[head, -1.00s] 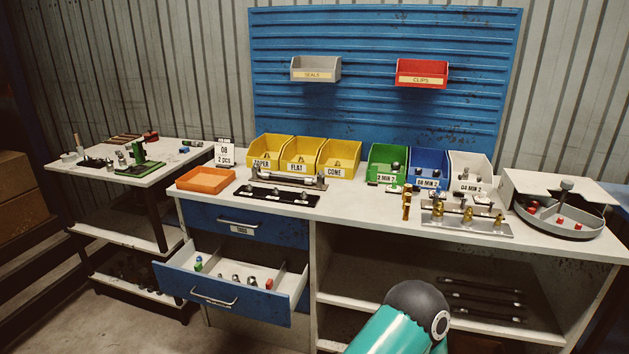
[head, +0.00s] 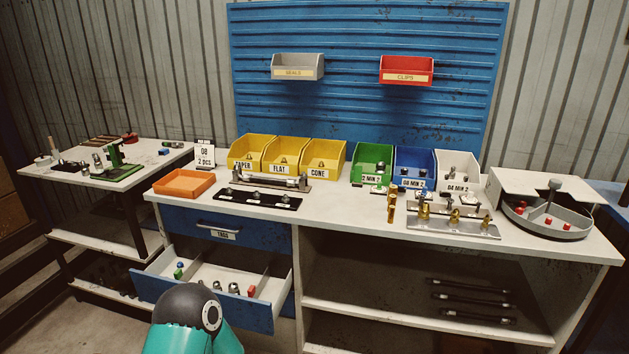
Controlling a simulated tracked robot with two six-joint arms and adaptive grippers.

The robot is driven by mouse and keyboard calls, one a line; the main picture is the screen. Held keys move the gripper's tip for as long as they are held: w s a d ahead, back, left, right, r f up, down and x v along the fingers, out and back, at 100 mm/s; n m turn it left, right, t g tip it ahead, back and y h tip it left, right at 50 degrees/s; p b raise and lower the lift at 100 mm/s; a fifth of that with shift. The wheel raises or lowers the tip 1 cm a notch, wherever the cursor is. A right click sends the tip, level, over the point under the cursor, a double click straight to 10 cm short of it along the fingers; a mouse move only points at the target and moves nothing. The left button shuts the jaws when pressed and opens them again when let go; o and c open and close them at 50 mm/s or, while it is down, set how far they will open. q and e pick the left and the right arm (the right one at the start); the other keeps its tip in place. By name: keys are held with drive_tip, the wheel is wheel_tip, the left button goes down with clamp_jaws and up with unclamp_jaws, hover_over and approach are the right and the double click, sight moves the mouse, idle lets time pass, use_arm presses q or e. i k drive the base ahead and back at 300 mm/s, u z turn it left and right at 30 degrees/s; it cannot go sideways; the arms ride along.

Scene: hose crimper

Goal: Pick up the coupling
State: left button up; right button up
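Several small metal fittings show in the head view, and I cannot tell which is the coupling. Some fittings (head: 233,288) lie in the open drawer (head: 267,311). Others sit on the black strip (head: 238,198), in the green bin (head: 373,165), blue bin (head: 415,171) and white bin (head: 458,175), and brass ones stand on the metal plate (head: 482,231). Neither gripper is in view. One of my teal arm links with a black joint rises at the bottom, in front of the drawer, hiding part of its front.
An orange tray (head: 184,183), yellow bins (head: 285,155) and a round grey tray (head: 553,222) stand on the bench (head: 330,212). The drawer juts out at the left. A side table (head: 75,178) stands further left. Dark hoses (head: 470,300) lie on the lower shelf.

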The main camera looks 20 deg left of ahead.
sight(233, 287)
drive_tip(key=u, duration=0.2)
drive_tip(key=k, duration=0.6)
drive_tip(key=u, duration=0.4)
drive_tip(key=i, duration=1.65)
drive_tip(key=z, duration=1.8)
drive_tip(key=i, duration=0.15)
drive_tip(key=u, duration=2.95)
